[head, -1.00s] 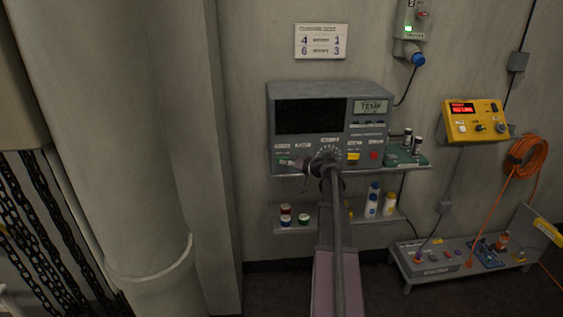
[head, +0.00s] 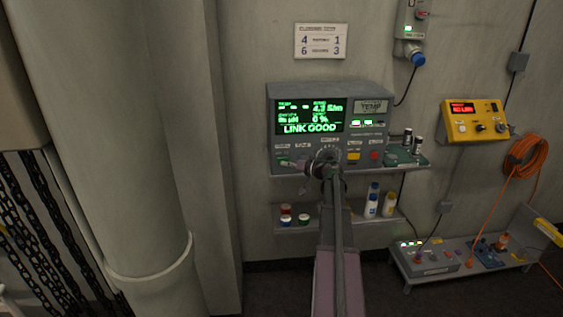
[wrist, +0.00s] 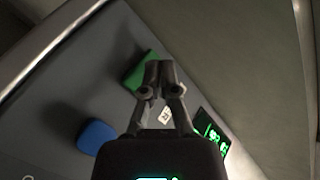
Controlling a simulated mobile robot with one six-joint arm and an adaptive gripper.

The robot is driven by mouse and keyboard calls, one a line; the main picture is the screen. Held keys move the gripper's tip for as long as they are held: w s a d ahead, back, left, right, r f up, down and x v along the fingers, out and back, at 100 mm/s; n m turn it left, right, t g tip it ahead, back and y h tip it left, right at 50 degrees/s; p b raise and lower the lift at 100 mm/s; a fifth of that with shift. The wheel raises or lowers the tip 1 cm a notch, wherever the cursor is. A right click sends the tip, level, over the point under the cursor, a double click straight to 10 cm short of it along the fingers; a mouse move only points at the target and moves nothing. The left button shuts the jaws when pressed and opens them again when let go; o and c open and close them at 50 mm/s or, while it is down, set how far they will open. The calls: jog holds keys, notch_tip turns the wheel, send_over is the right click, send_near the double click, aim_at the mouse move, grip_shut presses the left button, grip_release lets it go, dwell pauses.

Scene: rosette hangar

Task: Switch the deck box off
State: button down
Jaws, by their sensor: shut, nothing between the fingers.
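A grey instrument box (head: 279,124) stands on a wall shelf in the head view; I take it for the deck box, though no readable label says so. Its screen (head: 309,116) is lit with green text, including "LINK GOOD". My gripper (wrist: 160,65) is shut and empty. In the wrist view its fingertips overlap a green block-shaped control (wrist: 139,76) on a grey panel; contact cannot be told. A blue control (wrist: 96,137) lies to the left. In the head view my arm hides part of the front.
A yellow box (head: 475,121) with a red display hangs at right, near an orange cable coil (head: 524,158). A low bench (head: 470,262) holds a lit strip. A lower shelf (head: 290,228) carries bottles and small jars. A large pillar (head: 130,150) stands left.

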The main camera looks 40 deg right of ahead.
jog(key=shift+s+a, duration=0.3)
jog(key=shift+s, duration=0.4)
jog(key=shift+s+a, duration=0.35)
jog(key=shift+s, duration=0.4)
jog(key=shift+s+a, duration=0.3)
jog(key=shift+s, duration=0.4)
